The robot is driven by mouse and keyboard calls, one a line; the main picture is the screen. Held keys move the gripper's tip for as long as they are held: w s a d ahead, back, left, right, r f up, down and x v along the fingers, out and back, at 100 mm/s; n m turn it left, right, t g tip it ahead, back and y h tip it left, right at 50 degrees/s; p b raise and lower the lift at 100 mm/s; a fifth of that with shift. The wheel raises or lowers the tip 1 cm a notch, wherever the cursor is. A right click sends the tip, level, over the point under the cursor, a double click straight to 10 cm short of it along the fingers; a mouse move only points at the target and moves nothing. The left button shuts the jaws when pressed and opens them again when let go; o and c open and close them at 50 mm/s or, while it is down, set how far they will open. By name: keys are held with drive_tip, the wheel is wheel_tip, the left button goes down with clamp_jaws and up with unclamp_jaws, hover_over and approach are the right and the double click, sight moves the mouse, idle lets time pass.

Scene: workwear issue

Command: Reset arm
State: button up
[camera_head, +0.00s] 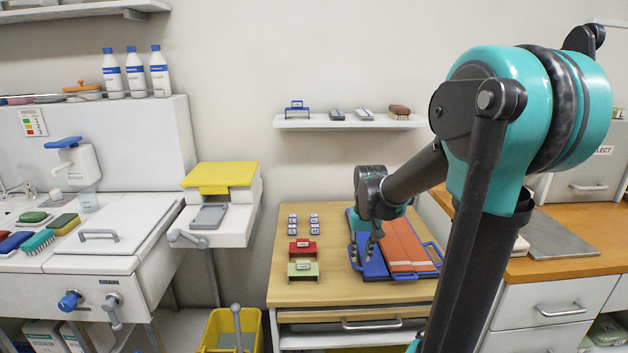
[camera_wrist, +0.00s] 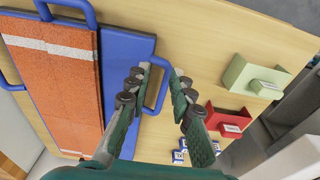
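My arm (camera_head: 420,180) reaches forward over the wooden table in the head view. In the head view, my gripper (camera_head: 368,245) is small and partly hidden by the arm, above the blue board. The blue board (camera_wrist: 125,55) has blue handles and bears an orange strip with pale bands (camera_wrist: 55,80). One blue handle lies behind the left finger in the wrist view; I cannot tell whether they touch.
A red holder (camera_head: 302,249) and a green holder (camera_head: 303,271) stand on the table (camera_head: 330,290), left of the board. Several small blue-and-white tags (camera_head: 303,224) lie behind them. A wall shelf (camera_head: 345,123) hangs above. A yellow bin (camera_head: 228,328) stands at lower left.

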drive_tip(key=s+d+f+t, duration=0.1)
drive_tip(key=s+f, duration=0.2)
drive_tip(key=s, duration=0.5)
drive_tip(key=s+d+f+t, duration=0.1)
drive_tip(key=s+f+t, duration=0.1)
drive_tip(key=s, duration=0.5)
drive_tip(key=shift+s+d+f, duration=0.2)
drive_tip(key=shift+s+f, duration=0.2)
drive_tip(key=shift+f, duration=0.5)
drive_tip(key=shift+d, duration=0.15)
